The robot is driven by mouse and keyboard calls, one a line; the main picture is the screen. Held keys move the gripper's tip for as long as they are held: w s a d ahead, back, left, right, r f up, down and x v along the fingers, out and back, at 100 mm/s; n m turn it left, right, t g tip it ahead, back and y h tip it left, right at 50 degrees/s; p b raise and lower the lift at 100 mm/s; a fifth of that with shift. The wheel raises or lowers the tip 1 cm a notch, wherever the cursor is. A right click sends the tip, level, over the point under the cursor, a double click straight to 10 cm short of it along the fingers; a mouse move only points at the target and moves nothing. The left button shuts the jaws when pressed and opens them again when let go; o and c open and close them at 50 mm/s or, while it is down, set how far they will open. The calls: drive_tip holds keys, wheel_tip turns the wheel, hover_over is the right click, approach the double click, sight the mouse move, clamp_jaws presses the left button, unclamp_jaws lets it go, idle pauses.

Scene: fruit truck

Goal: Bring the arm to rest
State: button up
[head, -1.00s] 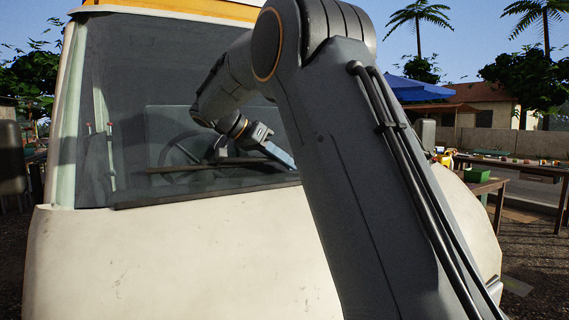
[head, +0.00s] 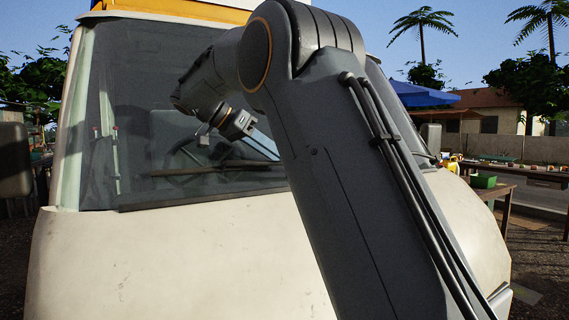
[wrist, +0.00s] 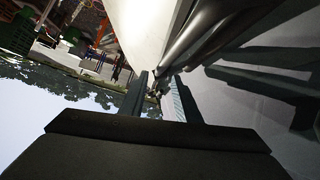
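My arm rises through the middle of the head view and bends over in front of the truck (head: 180,260). My gripper (head: 268,150) points down and to the right, in front of the truck's windshield (head: 150,115). My arm partly hides its tip in the head view. In the wrist view my gripper (wrist: 160,92) shows two fingers standing apart, with nothing visibly held between them.
The truck's pale front fills the left and middle of the head view, close to my arm. A wiper (head: 215,169) crosses the windshield. At the right stand tables with a green box (head: 483,181) and a blue canopy (head: 422,94).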

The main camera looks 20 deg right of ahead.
drive_tip(key=shift+a+r, duration=0.35)
drive_tip(key=shift+a, duration=0.15)
